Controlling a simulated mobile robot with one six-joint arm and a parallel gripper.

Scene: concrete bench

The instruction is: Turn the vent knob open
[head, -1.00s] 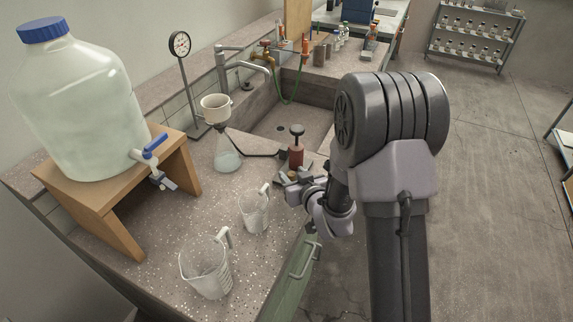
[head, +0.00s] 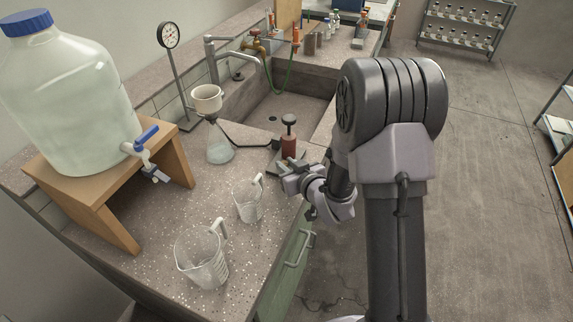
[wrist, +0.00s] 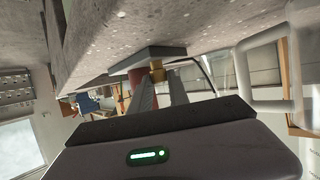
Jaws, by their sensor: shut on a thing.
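A red hand pump (head: 289,147) with a black top handle stands on a grey base at the bench's front edge, by the sink. A dark hose runs from it to a conical flask (head: 220,152) with a white funnel on top. My gripper (head: 288,172) is at the near side of the pump base. In the wrist view, a small brass vent knob (wrist: 157,74) sits between the fingertips of my gripper (wrist: 158,84), which is shut on it. Part of the red pump body (wrist: 137,77) shows beside it. The knob is hidden by my gripper in the head view.
Two clear beakers with handles, one nearer (head: 203,262) and one farther (head: 247,203), stand on the bench left of my arm. A large water jug (head: 70,100) sits on a wooden stand (head: 110,222). A round gauge (head: 168,35) stands behind the flask.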

